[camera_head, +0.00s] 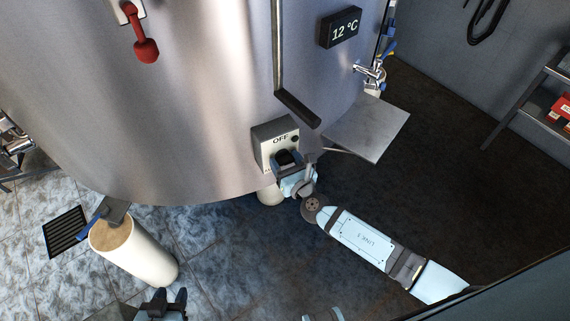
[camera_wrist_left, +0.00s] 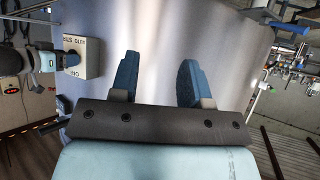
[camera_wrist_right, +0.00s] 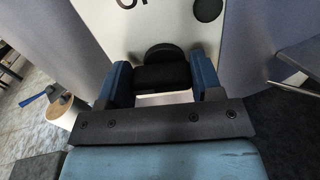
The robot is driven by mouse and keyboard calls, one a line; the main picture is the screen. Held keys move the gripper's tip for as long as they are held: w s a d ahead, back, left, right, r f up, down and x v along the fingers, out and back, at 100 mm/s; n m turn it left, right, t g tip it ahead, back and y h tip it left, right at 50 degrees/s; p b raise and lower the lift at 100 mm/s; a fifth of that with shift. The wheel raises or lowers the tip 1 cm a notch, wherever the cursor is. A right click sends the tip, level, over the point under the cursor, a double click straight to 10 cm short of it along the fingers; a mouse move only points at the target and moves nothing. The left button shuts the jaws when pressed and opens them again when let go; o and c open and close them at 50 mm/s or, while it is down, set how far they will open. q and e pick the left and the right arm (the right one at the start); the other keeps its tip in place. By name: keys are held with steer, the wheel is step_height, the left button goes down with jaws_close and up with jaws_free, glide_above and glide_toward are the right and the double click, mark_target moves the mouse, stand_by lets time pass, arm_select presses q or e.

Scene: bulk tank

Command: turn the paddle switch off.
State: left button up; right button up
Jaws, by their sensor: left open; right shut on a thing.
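The switch box (camera_head: 262,139) is a pale box with "OFF" lettering on the lower front of the steel tank. Its black paddle (camera_wrist_right: 160,73) sits between the blue fingers of my right gripper (camera_wrist_right: 162,83), which is shut on it. In the head view my right gripper (camera_head: 291,168) covers the lower part of the box, so the paddle's full position is hidden. The box also shows in the left wrist view (camera_wrist_left: 83,55). My left gripper (camera_head: 163,300) is open and empty at the bottom of the head view; its spread fingers (camera_wrist_left: 155,82) face the tank wall.
The steel tank (camera_head: 190,110) fills the back. A metal shelf plate (camera_head: 367,128) juts out right of the switch box. A red-handled valve (camera_head: 145,48) is upper left, and a "12 °C" display (camera_head: 340,27) upper right.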

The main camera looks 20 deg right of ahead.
steer(key=m+b, duration=0.3)
steer(key=m, duration=0.1)
steer(key=shift+d+f+m, duration=0.1)
steer(key=shift+f+m, duration=0.05)
steer(key=shift+m, duration=0.15)
steer(key=m+b, duration=0.3)
steer(key=m, duration=0.2)
steer(key=shift+d+m, duration=0.15)
steer(key=shift+m, duration=0.15)
steer(key=m+b, duration=0.1)
steer(key=m, duration=0.1)
steer(key=shift+d+m, duration=0.1)
steer(key=shift+m, duration=0.2)
steer(key=shift+m+b, duration=0.4)
steer(key=shift+m, duration=0.7)
arm_select(q)
step_height(320, 180, down, 7)
steer(key=shift+w+d+n, duration=0.3)
steer(key=shift+n, duration=0.1)
arm_select(e)
steer(key=shift+d+m, duration=0.1)
steer(key=shift+m, duration=0.9)
arm_select(q)
steer(key=shift+a, duration=0.15)
arm_select(e)
steer(key=o, duration=0.9)
